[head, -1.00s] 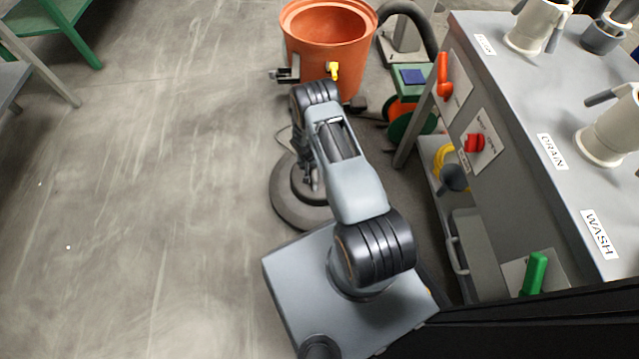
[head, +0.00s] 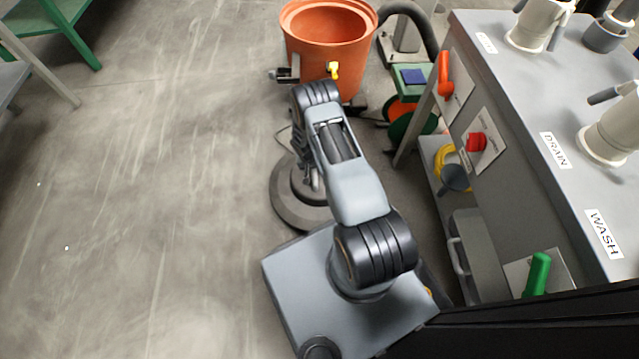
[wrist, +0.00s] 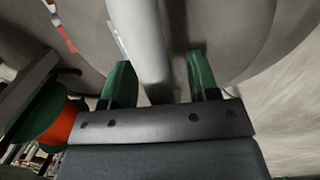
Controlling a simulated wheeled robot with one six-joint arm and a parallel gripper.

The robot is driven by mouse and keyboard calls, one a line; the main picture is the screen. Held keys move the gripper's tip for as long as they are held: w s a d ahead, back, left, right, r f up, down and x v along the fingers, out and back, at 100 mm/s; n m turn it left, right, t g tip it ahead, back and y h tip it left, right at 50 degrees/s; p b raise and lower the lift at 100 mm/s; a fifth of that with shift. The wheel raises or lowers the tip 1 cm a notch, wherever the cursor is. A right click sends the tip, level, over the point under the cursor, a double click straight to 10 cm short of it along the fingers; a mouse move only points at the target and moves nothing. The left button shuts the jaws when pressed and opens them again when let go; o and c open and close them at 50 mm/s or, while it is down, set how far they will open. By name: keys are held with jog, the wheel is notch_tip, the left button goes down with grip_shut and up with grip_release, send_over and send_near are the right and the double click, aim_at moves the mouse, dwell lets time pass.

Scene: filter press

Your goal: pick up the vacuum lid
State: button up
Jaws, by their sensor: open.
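The vacuum lid (head: 287,212) is a dark grey round disc low on the floor side, partly hidden behind my arm in the head view. In the wrist view its broad grey surface (wrist: 245,35) fills much of the upper picture. A pale grey bar (wrist: 146,42), perhaps its handle, runs down between my two green fingertips. My gripper (wrist: 161,80) is open, with one finger on each side of the bar and visible gaps. In the head view my gripper is mostly hidden by my own arm.
An orange drum (head: 328,50) with a yellow tap stands just beyond the lid. A grey bench (head: 530,120) with coloured handles and labelled pipes is on the right. The floor (head: 140,200) on the left is clear.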

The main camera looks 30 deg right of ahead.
jog(key=shift+c, duration=0.3)
grip_shut()
jog(key=shift+w+r, duration=0.1)
jog(key=shift+r, duration=0.1)
jog(key=shift+r+p, duration=0.25)
jog(key=shift+p, duration=0.25)
notch_tip(320, 180, up, 13)
jog(key=p, duration=0.5)
jog(key=shift+p, duration=0.3)
